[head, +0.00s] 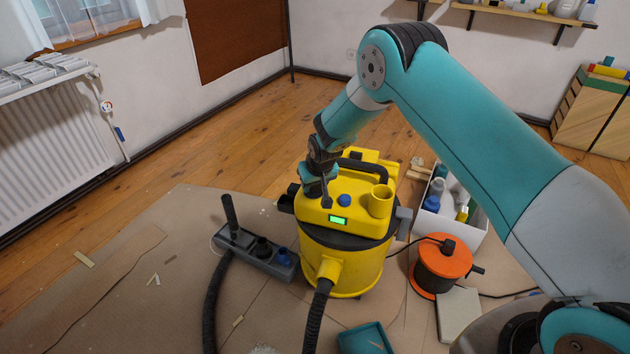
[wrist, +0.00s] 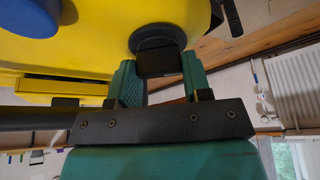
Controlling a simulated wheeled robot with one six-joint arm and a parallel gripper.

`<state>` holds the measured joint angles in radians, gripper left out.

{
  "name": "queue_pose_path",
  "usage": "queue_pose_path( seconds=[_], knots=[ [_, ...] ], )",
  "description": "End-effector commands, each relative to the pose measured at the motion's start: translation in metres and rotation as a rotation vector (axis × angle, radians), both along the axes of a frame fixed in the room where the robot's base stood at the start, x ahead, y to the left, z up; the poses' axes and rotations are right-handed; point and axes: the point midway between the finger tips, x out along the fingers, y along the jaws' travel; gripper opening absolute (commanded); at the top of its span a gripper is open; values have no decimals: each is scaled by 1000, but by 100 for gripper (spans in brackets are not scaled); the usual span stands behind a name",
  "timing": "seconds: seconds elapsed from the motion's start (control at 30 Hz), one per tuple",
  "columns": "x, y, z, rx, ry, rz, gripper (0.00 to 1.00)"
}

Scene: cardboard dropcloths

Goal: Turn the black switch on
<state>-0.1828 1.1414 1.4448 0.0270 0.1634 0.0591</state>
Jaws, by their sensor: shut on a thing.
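A yellow vacuum (head: 345,262) stands on the brown floor covering. Its top has a blue knob (head: 344,200), a lit green display (head: 337,219) and a yellow round port. My gripper (head: 318,190) is down at the vacuum's top, left of the blue knob. In the wrist view, a round-based black switch (wrist: 158,46) sits on the yellow body, and my gripper's teal fingers (wrist: 161,80) are closed on it from both sides. The blue knob also shows there (wrist: 30,14). In the head view my gripper mostly hides the switch.
A grey attachment holder (head: 255,256) with nozzles lies left of the vacuum. An orange cable reel (head: 438,263) and a white box (head: 462,228) of bottles stand to its right. A black hose (head: 316,318) runs forward. The floor at left is mostly clear.

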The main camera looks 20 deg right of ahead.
Motion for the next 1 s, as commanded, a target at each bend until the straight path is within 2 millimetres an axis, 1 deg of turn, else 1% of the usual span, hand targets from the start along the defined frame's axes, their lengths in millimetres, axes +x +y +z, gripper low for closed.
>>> queue_pose_path(
  seconds=[0.2, 0.4, 0.97, 1.0],
  knots=[
    [1, 1, 1, 0, -2, -125, 21],
    [1, 1, 1, 0, -2, -191, 21],
    [1, 1, 1, 2, -2, -218, 21],
    [1, 1, 1, 2, -1, -218, 54]
  ],
)
